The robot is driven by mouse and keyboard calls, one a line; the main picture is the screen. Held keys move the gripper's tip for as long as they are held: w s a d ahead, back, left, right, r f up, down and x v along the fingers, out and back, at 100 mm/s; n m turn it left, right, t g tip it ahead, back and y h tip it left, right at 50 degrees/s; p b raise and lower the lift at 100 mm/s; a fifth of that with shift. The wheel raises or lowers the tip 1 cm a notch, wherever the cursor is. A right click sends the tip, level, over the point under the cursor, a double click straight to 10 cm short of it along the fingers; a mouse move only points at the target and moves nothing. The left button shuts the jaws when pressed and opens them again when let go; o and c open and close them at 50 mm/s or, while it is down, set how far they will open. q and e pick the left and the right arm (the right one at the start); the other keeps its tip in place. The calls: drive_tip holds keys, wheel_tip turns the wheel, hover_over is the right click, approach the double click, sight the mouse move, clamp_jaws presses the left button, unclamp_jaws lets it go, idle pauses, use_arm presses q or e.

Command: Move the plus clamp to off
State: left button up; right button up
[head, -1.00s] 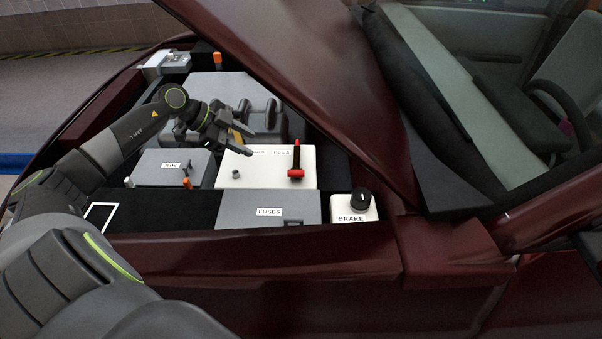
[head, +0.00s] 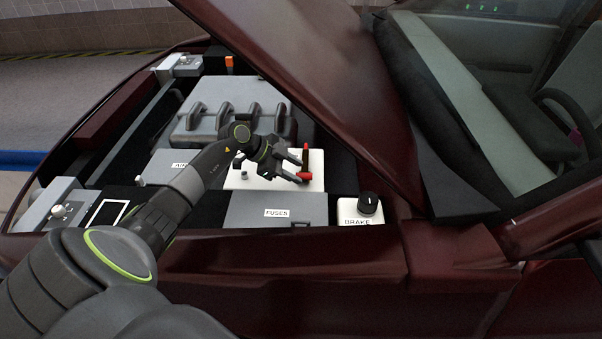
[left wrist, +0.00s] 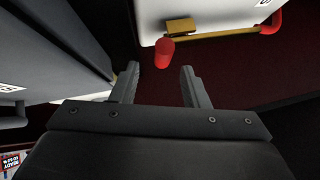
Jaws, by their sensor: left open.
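The plus clamp (head: 304,177) has red parts and sits at the right end of the white battery box (head: 316,184). In the left wrist view a brass strip (left wrist: 210,34) runs along the white box, with a red knob (left wrist: 165,53) at its left end and a red part (left wrist: 271,22) at the right. My left gripper (head: 298,166) is open at the clamp. In the left wrist view its fingertips (left wrist: 158,76) stand either side of the red knob's line, the knob just ahead. I cannot tell if they touch. My gripper hides part of the battery's top. My right gripper is not in view.
The raised dark red hood (head: 300,60) slopes over the bay's right side. A grey FUSES box (head: 270,205) lies in front, with the BRAKE knob (head: 367,203) to its right. The ribbed grey engine cover (head: 225,95) stands behind.

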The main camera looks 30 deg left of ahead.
sight(305, 174)
use_arm(q)
drive_tip(key=shift+x, duration=1.55)
drive_tip(key=shift+a, duration=0.15)
clamp_jaws()
